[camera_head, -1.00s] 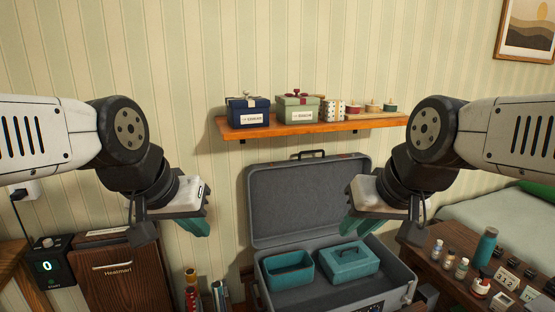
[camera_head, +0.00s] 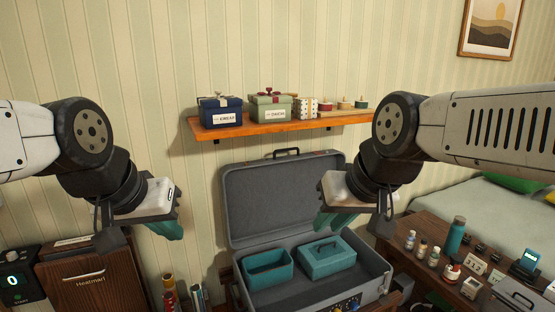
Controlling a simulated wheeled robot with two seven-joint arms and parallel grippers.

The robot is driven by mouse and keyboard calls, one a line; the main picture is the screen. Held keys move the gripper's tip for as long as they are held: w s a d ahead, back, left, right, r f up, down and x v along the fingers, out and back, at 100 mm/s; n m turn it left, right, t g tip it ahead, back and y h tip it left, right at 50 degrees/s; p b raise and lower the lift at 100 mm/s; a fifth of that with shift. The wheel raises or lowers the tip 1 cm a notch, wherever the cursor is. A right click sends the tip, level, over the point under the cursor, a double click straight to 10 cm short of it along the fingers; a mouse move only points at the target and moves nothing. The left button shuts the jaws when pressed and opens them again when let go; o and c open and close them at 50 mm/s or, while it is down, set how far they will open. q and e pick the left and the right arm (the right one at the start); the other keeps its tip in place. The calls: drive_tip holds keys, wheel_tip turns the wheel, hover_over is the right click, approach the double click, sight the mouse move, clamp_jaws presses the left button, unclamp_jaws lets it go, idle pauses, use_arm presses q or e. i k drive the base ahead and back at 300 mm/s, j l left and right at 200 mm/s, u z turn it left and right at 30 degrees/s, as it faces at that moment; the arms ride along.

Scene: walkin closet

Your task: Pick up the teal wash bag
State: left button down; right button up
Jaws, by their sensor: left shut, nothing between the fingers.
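A teal case with a handle on its lid (camera_head: 328,262), which looks like the wash bag, sits inside the open grey suitcase (camera_head: 375,282), on the right. An open-topped teal bin (camera_head: 270,281) lies beside it on the left. My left gripper (camera_head: 168,230) is shut and empty, up and left of the suitcase. My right gripper (camera_head: 335,222) hangs above the teal case in the picture, apart from it. Its fingers are seen from the side, so I cannot tell if they are open.
A wooden shelf (camera_head: 255,131) with gift boxes hangs on the wall behind the suitcase lid. A wooden table (camera_head: 420,262) with bottles and number cards stands at the right. A brown cabinet (camera_head: 90,285) stands at the lower left. Upright rolls (camera_head: 170,293) stand left of the suitcase.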

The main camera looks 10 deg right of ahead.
sight(269, 268)
drive_tip(key=i+l+u, duration=0.2)
drive_tip(key=u, duration=0.15)
drive_tip(key=i+l+u, duration=0.15)
drive_tip(key=l+u, duration=0.2)
drive_tip(key=i+l+u, duration=0.1)
drive_tip(key=l+u, duration=0.3)
drive_tip(key=j, duration=0.15)
